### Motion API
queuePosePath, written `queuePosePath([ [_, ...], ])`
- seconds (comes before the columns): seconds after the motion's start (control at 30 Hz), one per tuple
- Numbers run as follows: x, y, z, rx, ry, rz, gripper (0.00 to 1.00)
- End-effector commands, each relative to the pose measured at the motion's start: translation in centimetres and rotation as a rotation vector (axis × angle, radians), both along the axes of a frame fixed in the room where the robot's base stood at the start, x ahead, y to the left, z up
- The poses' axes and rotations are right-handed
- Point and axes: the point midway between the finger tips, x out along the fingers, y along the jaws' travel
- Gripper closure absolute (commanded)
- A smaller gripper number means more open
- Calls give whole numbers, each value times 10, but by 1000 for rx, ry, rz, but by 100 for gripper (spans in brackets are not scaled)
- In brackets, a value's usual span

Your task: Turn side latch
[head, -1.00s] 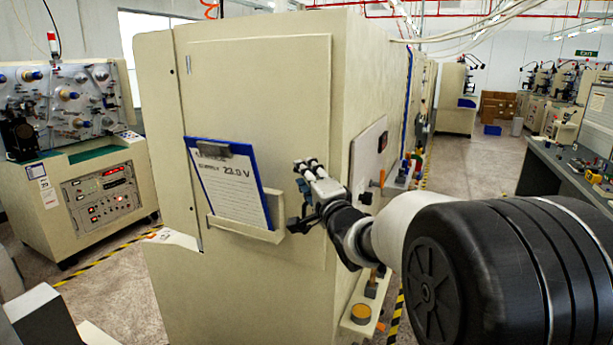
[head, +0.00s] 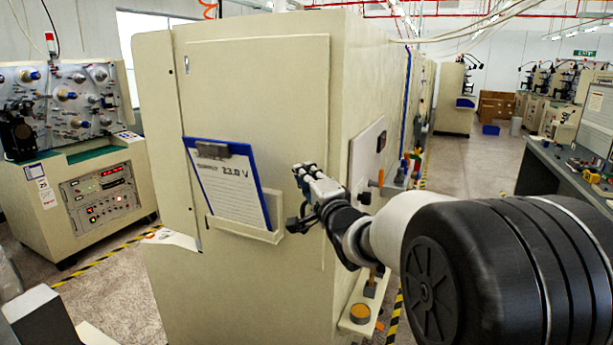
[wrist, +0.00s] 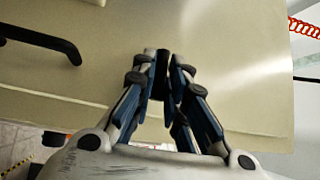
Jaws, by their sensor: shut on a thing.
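My gripper (head: 309,176) is at the right part of the cream cabinet's front panel (head: 260,90), right of the clipboard. In the wrist view, my gripper (wrist: 163,62) has its two fingers closed on a small dark piece (wrist: 162,84), which looks like the side latch. The fingers cover much of it, so its exact angle cannot be told. In the head view the latch is hidden behind my gripper.
A blue clipboard (head: 228,185) rests in a cream holder (head: 245,229) left of my gripper. A black handle (wrist: 45,38) shows at the wrist view's upper left. A side box (head: 366,160) with a dark display is on the cabinet's right face.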

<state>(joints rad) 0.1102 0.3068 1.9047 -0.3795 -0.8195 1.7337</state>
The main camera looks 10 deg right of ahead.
Motion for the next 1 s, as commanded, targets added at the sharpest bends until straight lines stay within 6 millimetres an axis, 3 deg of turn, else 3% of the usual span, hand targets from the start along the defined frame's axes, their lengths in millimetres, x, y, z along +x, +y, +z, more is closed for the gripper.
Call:
queuePosePath([
  [0.37, 0, 0, 8, -112, 82, 0, 100],
  [1.0, 2, 2, 19, -586, 425, 0, 100],
])
